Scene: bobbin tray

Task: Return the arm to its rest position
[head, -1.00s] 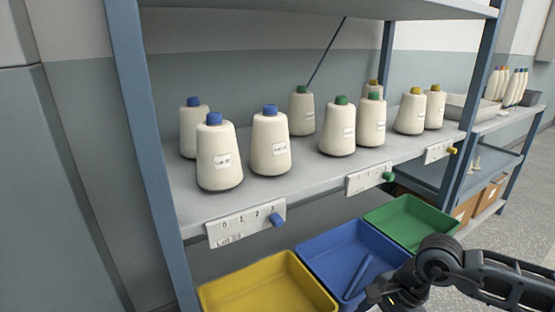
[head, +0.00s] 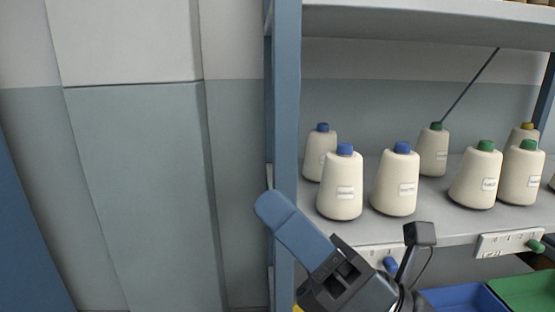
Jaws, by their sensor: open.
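My gripper (head: 318,258) is at the bottom centre of the head view, in front of the shelf's left post. Its dark body shows close to the camera, with a blue round-ended piece reaching up and to the left. A small dark block on a thin stalk stands to its right. The jaws are open, and I see no bobbin in them. The gripper appears clear of the shelf, with the rest of my arm mostly below the frame.
Blue-capped bobbins (head: 340,188) and green-capped bobbins (head: 475,180) stand upright on the grey shelf (head: 440,225). A blue bin (head: 465,300) and a green bin (head: 530,290) lie below. The shelf's blue post (head: 284,120) is close behind my gripper. Left is a plain wall.

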